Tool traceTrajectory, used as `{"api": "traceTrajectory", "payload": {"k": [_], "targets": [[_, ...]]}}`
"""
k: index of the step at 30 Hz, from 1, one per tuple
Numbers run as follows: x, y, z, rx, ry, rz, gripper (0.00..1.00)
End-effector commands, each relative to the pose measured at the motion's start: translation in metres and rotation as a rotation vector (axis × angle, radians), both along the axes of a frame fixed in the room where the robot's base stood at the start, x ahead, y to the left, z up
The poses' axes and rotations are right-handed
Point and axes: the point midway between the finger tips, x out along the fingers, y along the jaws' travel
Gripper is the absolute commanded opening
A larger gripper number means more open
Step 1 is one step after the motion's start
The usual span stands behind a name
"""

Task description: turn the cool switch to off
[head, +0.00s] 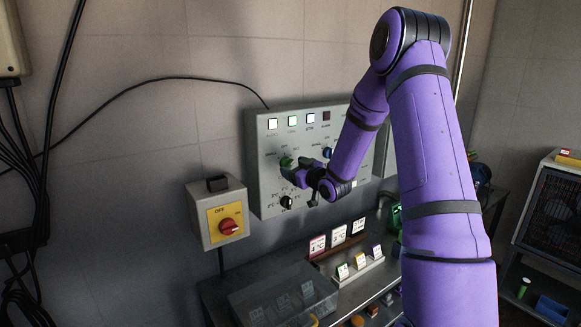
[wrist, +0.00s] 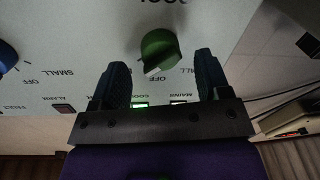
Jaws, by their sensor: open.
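The cool switch is a green knob (wrist: 160,50) on the grey control panel (head: 262,190). In the wrist view, where the panel's lettering is upside down, the knob sits beyond and between the fingertips. Its white mark points down and slightly left. A partly cut-off label is above it; its off label cannot be made out. In the head view the green knob (head: 286,163) is partly hidden by my gripper (head: 297,168). My gripper (wrist: 157,75) is open and empty, facing the panel, one finger to each side of the knob. Contact cannot be told.
A blue knob (wrist: 7,54) is beside the green one; a black knob (head: 286,202) is lower on the panel. The green lamp (wrist: 140,104) is lit. A bench with cards (head: 317,246) stands below.

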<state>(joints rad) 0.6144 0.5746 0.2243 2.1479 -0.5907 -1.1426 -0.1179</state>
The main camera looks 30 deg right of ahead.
Motion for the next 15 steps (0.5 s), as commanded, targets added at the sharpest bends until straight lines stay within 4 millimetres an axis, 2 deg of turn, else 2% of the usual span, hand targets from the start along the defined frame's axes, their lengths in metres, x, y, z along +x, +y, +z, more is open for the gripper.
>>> {"api": "traceTrajectory", "payload": {"k": [6,15], "targets": [[0.019,0.002,0.0,0.0,0.0,-0.001,0.7],[0.022,0.002,0.0,0.0,0.0,-0.001,0.7]]}}
